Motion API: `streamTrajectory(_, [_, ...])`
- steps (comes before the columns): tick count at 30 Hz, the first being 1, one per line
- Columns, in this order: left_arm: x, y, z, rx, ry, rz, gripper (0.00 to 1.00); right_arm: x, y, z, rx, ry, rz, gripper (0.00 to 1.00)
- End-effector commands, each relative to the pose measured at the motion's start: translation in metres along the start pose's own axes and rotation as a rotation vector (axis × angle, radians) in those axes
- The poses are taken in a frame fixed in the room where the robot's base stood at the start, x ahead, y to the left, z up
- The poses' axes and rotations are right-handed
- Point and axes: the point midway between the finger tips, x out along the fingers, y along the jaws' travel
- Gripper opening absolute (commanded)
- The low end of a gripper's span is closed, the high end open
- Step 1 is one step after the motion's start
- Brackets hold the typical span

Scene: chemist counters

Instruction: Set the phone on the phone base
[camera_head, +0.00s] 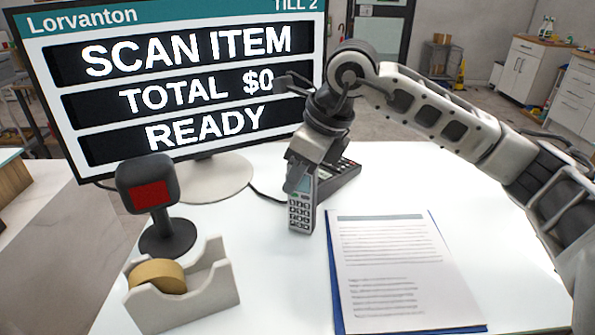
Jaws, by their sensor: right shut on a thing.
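The phone (300,213) is a grey handset with a keypad and a small screen, held upright with its keypad facing me. My right gripper (300,181) is shut on its upper part, and the fingers hide the top. The phone base (345,174) is dark and sits on the white counter just behind and to the right of the phone. The phone and gripper cover part of it. I cannot tell whether the phone's lower end touches the counter. My left gripper is not in view.
A large till monitor (180,90) stands at the back left on a round foot. A black scanner with a red window (148,194) and a tape dispenser (205,290) stand at the left. A blue clipboard with paper (400,270) lies at the front right.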

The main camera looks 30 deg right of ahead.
Motion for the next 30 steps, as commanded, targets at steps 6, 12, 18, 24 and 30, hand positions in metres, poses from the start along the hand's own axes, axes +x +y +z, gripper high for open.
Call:
streamTrajectory(6, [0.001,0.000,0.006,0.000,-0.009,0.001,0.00,0.003,0.000,-0.001,0.000,-0.001,0.000,0.37])
streamTrajectory(12, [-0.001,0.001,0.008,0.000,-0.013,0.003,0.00,0.003,0.000,-0.001,0.000,0.000,0.001,0.45])
streamTrajectory(18, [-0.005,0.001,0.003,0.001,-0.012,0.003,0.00,-0.003,0.000,0.002,0.000,0.000,0.000,0.45])
streamTrajectory(24, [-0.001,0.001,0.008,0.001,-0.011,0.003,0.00,-0.033,0.000,0.001,-0.001,-0.005,-0.004,0.45])
streamTrajectory(30, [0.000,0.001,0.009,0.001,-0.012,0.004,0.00,-0.078,-0.001,0.001,0.000,-0.005,-0.003,0.45])
